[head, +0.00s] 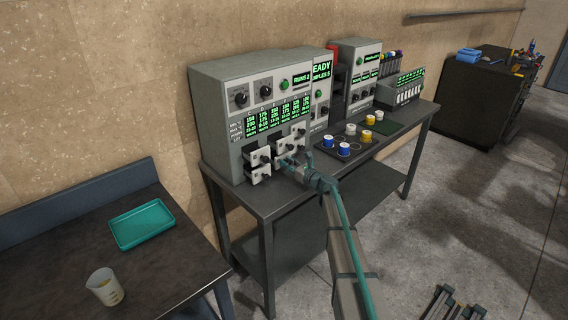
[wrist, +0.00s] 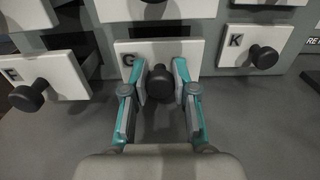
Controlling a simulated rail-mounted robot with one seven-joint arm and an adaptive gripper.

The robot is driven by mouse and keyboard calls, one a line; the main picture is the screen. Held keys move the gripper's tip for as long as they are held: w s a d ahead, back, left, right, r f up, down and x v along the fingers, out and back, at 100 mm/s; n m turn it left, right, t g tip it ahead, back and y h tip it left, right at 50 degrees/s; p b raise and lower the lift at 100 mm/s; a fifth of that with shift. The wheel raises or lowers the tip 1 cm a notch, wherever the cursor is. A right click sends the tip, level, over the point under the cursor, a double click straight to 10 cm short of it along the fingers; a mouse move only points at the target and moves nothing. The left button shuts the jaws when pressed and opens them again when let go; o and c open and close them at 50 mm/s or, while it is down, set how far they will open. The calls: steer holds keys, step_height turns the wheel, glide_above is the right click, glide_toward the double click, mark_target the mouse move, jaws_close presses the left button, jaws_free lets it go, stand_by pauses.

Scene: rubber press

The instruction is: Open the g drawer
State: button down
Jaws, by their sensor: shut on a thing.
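The G drawer (wrist: 205,47) has a white front marked "G" and a round black knob (wrist: 160,84). Its front seems to stand out from the cabinet, with a dark gap behind its top edge; how far out it is, I cannot tell exactly. My gripper (wrist: 159,80) has its two teal fingers shut on this knob, one at each side. In the head view my gripper (head: 290,163) is at the lower drawers of the grey cabinet (head: 222,107) and hides most of the G drawer.
The F drawer (wrist: 68,72) is to the left and also stands out. The K drawer (wrist: 230,50) is close on the right, and other drawer fronts are just above. Jars (head: 343,148) stand on the bench at right. A teal tray (head: 142,226) and beaker (head: 105,287) are on the left table.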

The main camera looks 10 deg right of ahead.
steer(key=shift+w, duration=0.1)
steer(key=c, duration=0.9)
jaws_free()
steer(key=v, duration=1.2)
steer(key=shift+a+f, duration=0.1)
steer(key=shift+a, duration=0.05)
